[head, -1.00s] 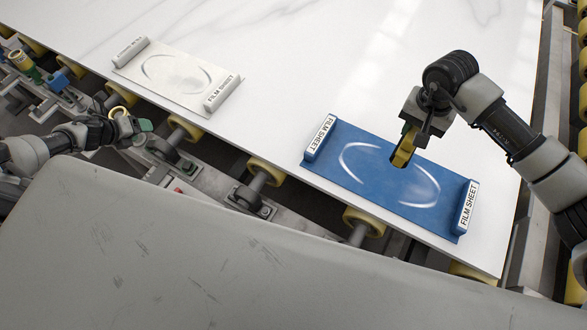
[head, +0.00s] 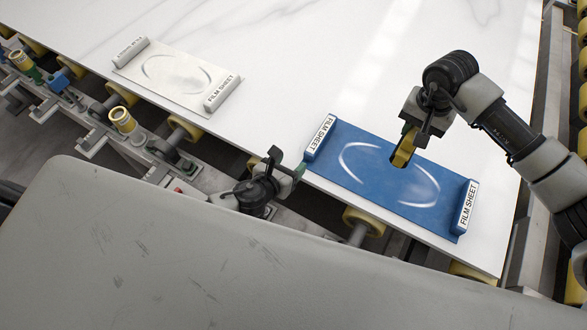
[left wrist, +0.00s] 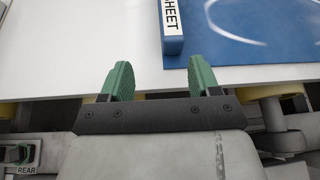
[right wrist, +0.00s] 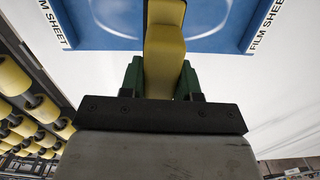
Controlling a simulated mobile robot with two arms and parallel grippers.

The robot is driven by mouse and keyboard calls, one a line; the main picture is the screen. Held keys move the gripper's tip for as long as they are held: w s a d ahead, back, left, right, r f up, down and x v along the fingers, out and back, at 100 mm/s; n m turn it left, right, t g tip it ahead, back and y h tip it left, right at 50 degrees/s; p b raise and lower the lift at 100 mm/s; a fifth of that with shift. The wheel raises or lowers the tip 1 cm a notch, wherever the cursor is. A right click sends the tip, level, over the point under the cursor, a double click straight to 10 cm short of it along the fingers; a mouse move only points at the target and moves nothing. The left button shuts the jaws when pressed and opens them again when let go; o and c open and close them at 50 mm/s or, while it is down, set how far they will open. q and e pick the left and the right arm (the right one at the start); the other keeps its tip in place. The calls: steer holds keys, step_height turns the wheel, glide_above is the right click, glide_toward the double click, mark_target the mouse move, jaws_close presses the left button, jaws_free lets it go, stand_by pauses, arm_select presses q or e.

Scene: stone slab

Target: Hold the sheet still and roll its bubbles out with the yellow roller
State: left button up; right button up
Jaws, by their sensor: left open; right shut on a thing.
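The blue film sheet (head: 365,196) lies on the white stone slab, with a raised labelled bar at each end and two pale curved bubble marks. The yellow roller (head: 404,148) is in my right gripper (head: 410,140), which is shut on it over the far edge of the blue sheet; it also shows in the right wrist view (right wrist: 164,50). I cannot tell whether the roller touches the sheet. My left gripper (head: 300,170) is open and empty at the slab's near edge, just short of the blue sheet's left bar (left wrist: 171,25); its green fingers show in the left wrist view (left wrist: 160,82).
A white film sheet (head: 178,75) with similar end bars lies further left on the slab (head: 290,70). Yellow conveyor rollers and a rail with fittings run along the slab's near edge. A yellow-topped cylinder (head: 122,119) stands there. The slab behind the blue sheet is clear.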

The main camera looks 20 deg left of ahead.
mark_target(310, 152)
arm_select(q)
steer(key=shift+t+y, duration=0.3)
steer(key=shift+y, duration=0.1)
steer(key=x, duration=0.3)
steer(key=d+x, duration=0.1)
steer(key=x, duration=0.2)
steer(key=d+x, duration=0.1)
steer(key=x, duration=0.3)
steer(key=shift+d+r, duration=0.2)
steer(key=shift+r, duration=0.05)
steer(key=shift+c, duration=0.4)
jaws_close()
stand_by(0.5)
